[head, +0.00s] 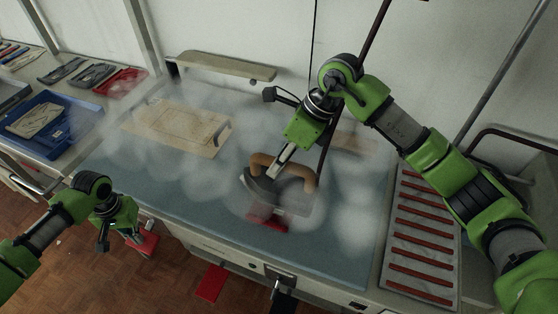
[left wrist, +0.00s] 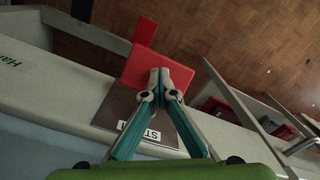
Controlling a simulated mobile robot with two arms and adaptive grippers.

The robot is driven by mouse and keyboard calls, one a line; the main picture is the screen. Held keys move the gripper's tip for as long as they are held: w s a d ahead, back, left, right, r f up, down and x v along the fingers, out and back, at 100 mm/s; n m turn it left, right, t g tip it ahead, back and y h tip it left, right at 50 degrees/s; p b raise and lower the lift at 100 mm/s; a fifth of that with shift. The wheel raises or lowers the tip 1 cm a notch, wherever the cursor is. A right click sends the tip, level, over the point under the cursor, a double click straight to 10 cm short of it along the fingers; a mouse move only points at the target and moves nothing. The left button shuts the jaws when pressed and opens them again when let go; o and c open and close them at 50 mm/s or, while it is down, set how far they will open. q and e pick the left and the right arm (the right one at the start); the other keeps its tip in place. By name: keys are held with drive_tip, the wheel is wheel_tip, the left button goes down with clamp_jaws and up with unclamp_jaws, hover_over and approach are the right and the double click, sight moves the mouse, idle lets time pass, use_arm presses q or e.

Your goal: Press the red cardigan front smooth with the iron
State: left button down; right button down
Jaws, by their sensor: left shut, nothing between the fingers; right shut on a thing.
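The red cardigan front (head: 268,224) lies on the blue-grey pressing table (head: 330,250); only a small part shows, the rest hidden under the iron and steam. The iron (head: 262,190) has a tan-brown handle and sits over the cardigan front. My right gripper (head: 277,170) is shut on the iron's handle. My left gripper (head: 130,236) is shut and empty off the table's front left edge. In the left wrist view its closed fingertips (left wrist: 160,76) overlap a red plate (left wrist: 155,68) beside a partly hidden label; I cannot tell whether they touch it.
White steam clouds cover much of the table. A beige board (head: 180,128) lies at its back left. A slatted rack (head: 420,240) stands at the right. A blue tray (head: 45,125) is on the left counter. Another red plate (head: 211,283) is low in front of the table.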

drive_tip(key=shift+w+a+f, duration=0.1)
drive_tip(key=shift+f, duration=0.2)
idle(0.8)
drive_tip(key=shift+w, duration=0.25)
idle(0.3)
drive_tip(key=shift+w+d, duration=0.25)
drive_tip(key=shift+w, duration=0.1)
drive_tip(key=shift+w+d+f, duration=0.1)
drive_tip(key=shift+w+d, duration=0.15)
drive_tip(key=shift+w, duration=0.4)
drive_tip(key=shift+w+d, duration=0.15)
drive_tip(key=shift+w, duration=0.2)
drive_tip(key=shift+w+d+f, duration=0.1)
drive_tip(key=shift+w+d, duration=0.15)
drive_tip(key=shift+w, duration=0.4)
drive_tip(key=shift+w+d, duration=0.15)
drive_tip(key=shift+w, duration=0.2)
drive_tip(key=shift+w+d+f, duration=0.1)
drive_tip(key=shift+w+d, duration=0.15)
drive_tip(key=shift+w, duration=0.35)
drive_tip(key=shift+w+d+f, duration=0.1)
drive_tip(key=shift+w+d, duration=0.1)
drive_tip(key=shift+w, duration=0.35)
drive_tip(key=shift+w+d, duration=0.25)
drive_tip(key=shift+w, duration=0.35)
drive_tip(key=shift+w+d, duration=0.25)
drive_tip(key=shift+w, duration=0.3)
